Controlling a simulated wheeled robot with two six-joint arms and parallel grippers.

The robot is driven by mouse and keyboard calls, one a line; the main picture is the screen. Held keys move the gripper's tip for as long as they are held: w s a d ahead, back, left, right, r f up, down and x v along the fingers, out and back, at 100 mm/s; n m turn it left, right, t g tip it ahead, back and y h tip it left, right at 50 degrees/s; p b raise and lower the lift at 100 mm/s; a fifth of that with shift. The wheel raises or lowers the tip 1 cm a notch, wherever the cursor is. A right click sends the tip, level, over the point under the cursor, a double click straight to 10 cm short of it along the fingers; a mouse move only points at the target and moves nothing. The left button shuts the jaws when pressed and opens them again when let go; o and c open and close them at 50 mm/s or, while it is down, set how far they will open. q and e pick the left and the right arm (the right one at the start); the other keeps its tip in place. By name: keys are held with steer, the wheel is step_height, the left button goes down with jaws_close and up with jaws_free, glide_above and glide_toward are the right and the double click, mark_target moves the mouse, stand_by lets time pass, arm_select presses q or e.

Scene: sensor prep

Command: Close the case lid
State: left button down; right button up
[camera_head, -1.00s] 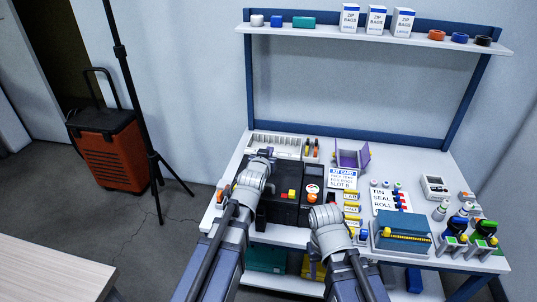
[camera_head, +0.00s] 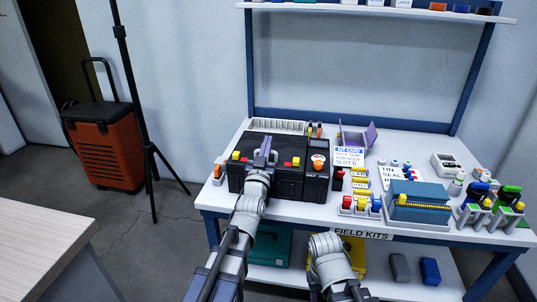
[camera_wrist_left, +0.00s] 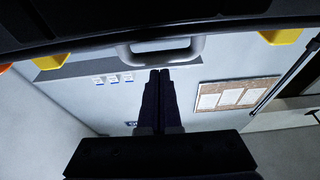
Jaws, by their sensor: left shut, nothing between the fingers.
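The black case (camera_head: 247,179) stands at the left of the workbench. Its dark lid (camera_head: 276,144) looks low over it, but I cannot tell whether it is fully shut. My left gripper (camera_head: 264,147) is shut and empty, over the front part of the case between the coloured latches. In the left wrist view its fingers (camera_wrist_left: 160,99) are together, close to the grey case handle (camera_wrist_left: 160,47). Yellow latches (camera_wrist_left: 280,37) show on both sides of the handle. My right arm is low at the front of the bench; its fingers are out of sight.
A black box with an orange-topped item (camera_head: 318,161) stands right of the case. A white compartment tray (camera_head: 278,126) is behind the case.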

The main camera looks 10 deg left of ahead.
arm_select(q)
steer(key=shift+s+d+f+b, duration=0.1)
steer(key=shift+s+f+b, duration=0.3)
steer(key=shift+f+b, duration=0.35)
steer(key=shift+s+f+t+b, duration=0.3)
steer(key=shift+f+b, duration=0.25)
steer(key=shift+f, duration=0.05)
steer(key=shift+s+f, duration=0.1)
arm_select(e)
step_height(320, 180, down, 4)
steer(key=shift+f, duration=0.1)
arm_select(q)
steer(key=shift+s+f, duration=0.1)
steer(key=shift+f, duration=0.05)
